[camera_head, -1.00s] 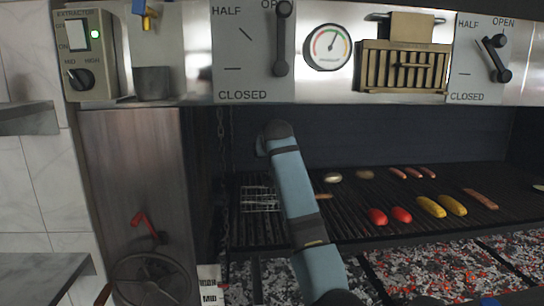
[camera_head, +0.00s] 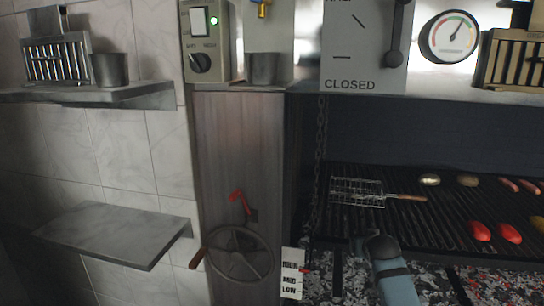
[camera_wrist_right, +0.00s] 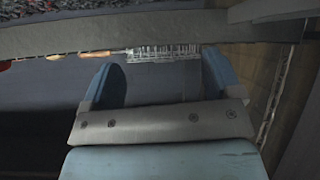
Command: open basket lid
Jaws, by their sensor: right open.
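The wire basket (camera_head: 357,192) lies flat on the grill grate at its left end, with its wooden handle (camera_head: 408,197) pointing right. Its lid looks down, but the thin wires make this hard to tell. My right gripper (camera_head: 372,243) is in front of and below the basket in the head view, apart from it. In the right wrist view, the right gripper (camera_wrist_right: 163,72) has its two blue fingers spread with nothing between them. The basket (camera_wrist_right: 165,52) shows there beyond the fingertips, under a grey bar. My left gripper is in neither view.
Red peppers (camera_head: 495,232), round pieces (camera_head: 429,180) and sausages share the grate (camera_head: 440,225). A chain (camera_head: 320,150) hangs left of the basket. A handwheel (camera_head: 240,253) is on the left post. A bare shelf (camera_head: 115,232) juts from the tiled wall. Hot coals (camera_head: 500,285) lie below.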

